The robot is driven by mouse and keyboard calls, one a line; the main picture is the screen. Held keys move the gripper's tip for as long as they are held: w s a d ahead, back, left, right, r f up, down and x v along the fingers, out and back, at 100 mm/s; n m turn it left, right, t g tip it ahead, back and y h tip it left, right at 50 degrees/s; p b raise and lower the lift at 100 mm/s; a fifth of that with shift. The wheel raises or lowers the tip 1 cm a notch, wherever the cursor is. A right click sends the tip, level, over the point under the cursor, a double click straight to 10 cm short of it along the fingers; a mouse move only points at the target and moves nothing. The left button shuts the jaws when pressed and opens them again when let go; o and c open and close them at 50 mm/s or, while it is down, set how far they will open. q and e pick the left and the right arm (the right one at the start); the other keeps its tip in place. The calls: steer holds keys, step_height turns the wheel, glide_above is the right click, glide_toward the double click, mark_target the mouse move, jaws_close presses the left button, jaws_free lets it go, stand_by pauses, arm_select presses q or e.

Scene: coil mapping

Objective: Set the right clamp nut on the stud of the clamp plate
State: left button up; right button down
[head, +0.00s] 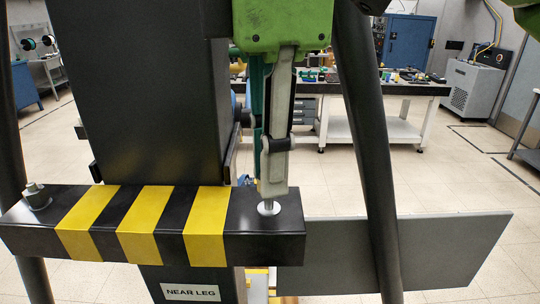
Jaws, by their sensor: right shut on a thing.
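The clamp plate (273,240) is a dark bar with yellow stripes across the front of the black column. On its left end sits a grey-green nut (37,196) on a stud. At its right end a bright metal round piece, seemingly the stud with its washer (268,208), shows just under my right gripper (272,190). The right gripper comes down from above, its pale fingers seen edge-on, and is shut. The right clamp nut is largely hidden by the near finger; I cannot tell whether it touches the stud. My left gripper is not in view.
The black column (150,90) rises behind the plate. A dark slanted post (365,130) stands right of the gripper, close by. A grey panel (440,248) extends right, below the plate. A workbench (390,90) stands farther back, with open floor between.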

steer(key=shift+f+m, duration=0.15)
steer(key=shift+m, duration=0.85)
steer(key=c, duration=1.9)
jaws_free()
